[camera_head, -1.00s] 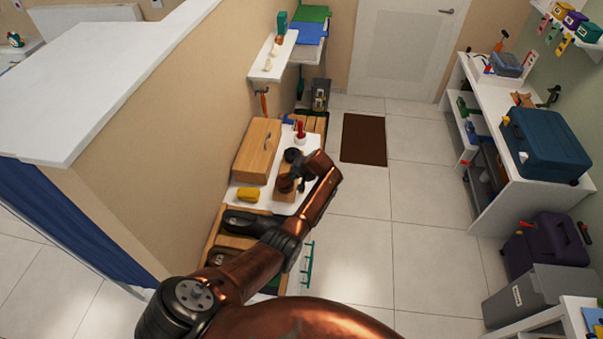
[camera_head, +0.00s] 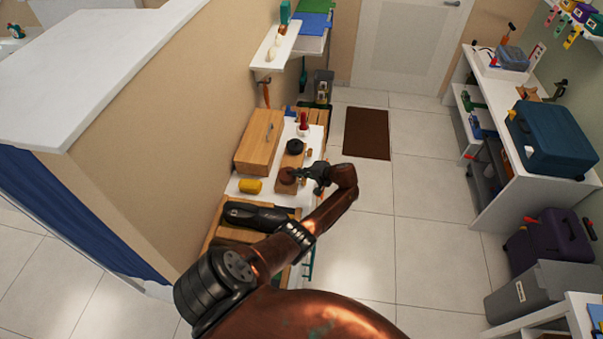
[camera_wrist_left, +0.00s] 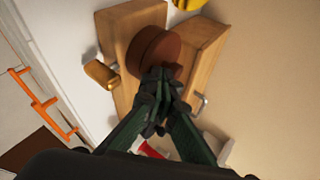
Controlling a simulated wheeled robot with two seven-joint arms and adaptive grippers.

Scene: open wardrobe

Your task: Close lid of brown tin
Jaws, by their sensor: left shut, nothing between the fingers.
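The brown tin (camera_head: 286,175) stands on a wooden block (camera_head: 289,187) on the white bench top. In the left wrist view the tin (camera_wrist_left: 150,46) shows as a round brown body with a second brown part beside it near my fingertips. I cannot tell how far its lid is open. My left gripper (camera_head: 300,174) is at the right side of the tin in the head view. In the left wrist view the gripper (camera_wrist_left: 160,78) is shut and empty, its tips overlapping the tin's near edge; contact is unclear. My right gripper is not in view.
A wooden box (camera_head: 259,142) with a handle stands left of the tin. A black round object (camera_head: 295,147) and a red-and-white object (camera_head: 303,126) are behind it. A yellow object (camera_head: 250,186) lies in front left.

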